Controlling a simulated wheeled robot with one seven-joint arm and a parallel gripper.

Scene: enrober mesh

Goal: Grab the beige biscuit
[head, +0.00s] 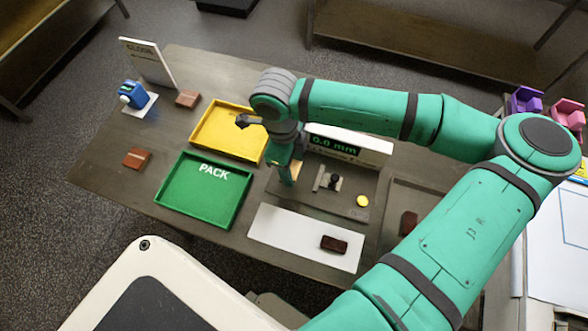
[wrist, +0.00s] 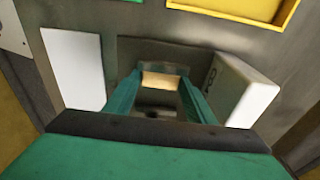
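My gripper (head: 291,175) points down at the back left of the grey gauge plate, close to the yellow tray. In the wrist view its two teal fingers (wrist: 161,80) stand apart with the beige biscuit (wrist: 160,81) between their tips. The biscuit spans almost the whole width between them, and I see no clear gap on either side. I cannot tell whether the fingers press on it or only stand around it. In the head view a small tan patch of the biscuit (head: 296,170) shows by the fingertips; the rest is hidden by the fingers.
The gauge display (head: 340,146) reads 0.0 mm, close behind the gripper. A metal post (head: 328,180) stands beside the gripper. The yellow tray (head: 203,133) and green PACK tray (head: 168,198) lie to the left. A white mat (head: 283,230) carries a dark biscuit (head: 334,244). Brown biscuits (head: 137,158) lie farther left.

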